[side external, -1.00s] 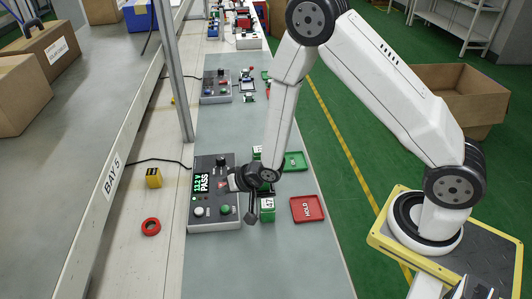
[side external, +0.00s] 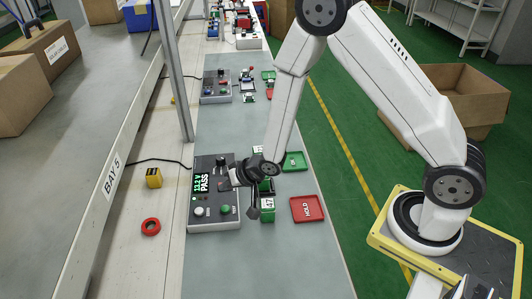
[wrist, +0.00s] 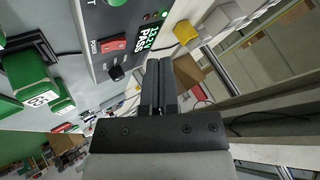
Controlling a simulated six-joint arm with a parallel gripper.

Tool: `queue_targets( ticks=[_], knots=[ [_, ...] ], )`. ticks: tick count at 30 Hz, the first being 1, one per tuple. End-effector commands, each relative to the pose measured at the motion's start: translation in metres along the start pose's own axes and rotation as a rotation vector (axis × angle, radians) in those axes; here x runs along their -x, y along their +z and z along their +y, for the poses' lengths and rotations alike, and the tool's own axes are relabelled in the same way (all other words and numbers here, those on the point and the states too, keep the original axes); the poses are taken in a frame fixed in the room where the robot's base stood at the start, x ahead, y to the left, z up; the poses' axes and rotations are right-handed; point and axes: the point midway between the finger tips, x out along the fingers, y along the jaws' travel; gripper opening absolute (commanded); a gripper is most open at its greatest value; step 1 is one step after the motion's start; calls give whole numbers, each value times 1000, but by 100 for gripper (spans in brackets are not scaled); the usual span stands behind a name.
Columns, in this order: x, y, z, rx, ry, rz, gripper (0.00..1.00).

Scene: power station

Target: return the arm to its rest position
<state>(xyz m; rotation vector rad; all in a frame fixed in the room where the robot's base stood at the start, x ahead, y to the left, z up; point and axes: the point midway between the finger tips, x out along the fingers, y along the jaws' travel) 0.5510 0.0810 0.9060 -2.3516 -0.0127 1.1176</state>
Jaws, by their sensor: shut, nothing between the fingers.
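My gripper (side external: 251,204) hangs above the grey bench mat, between the test box and a green block. In the wrist view my gripper (wrist: 159,70) shows its two fingers together with nothing between them. My white arm arches over from the base at the right. The test box (side external: 203,222) shows "PASS" on its green display; the display also shows in the wrist view (wrist: 150,33). The green block (side external: 267,213) labelled 47 stands just right of my gripper. It seems to sit in a dark holder, partly hidden by my wrist.
A red HOLD tray (side external: 307,209) and a green tray (side external: 294,162) lie to the right. A yellow block (side external: 153,178) and a red ring (side external: 151,227) lie left of the test box. A metal post (side external: 173,80) rises behind it. The near mat is clear.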

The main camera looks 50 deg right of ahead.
Motion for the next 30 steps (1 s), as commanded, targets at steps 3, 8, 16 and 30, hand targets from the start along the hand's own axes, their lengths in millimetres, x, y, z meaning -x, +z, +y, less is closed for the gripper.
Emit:
queue_targets(
  ticks=[3,8,16,30],
  knots=[
    [15,-8,3,37,42,-9,0],
    [42,-17,9,108,121,-43,0],
    [99,-22,23,228,245,-144,0],
    [195,2,40,389,342,-378,0]
  ],
)
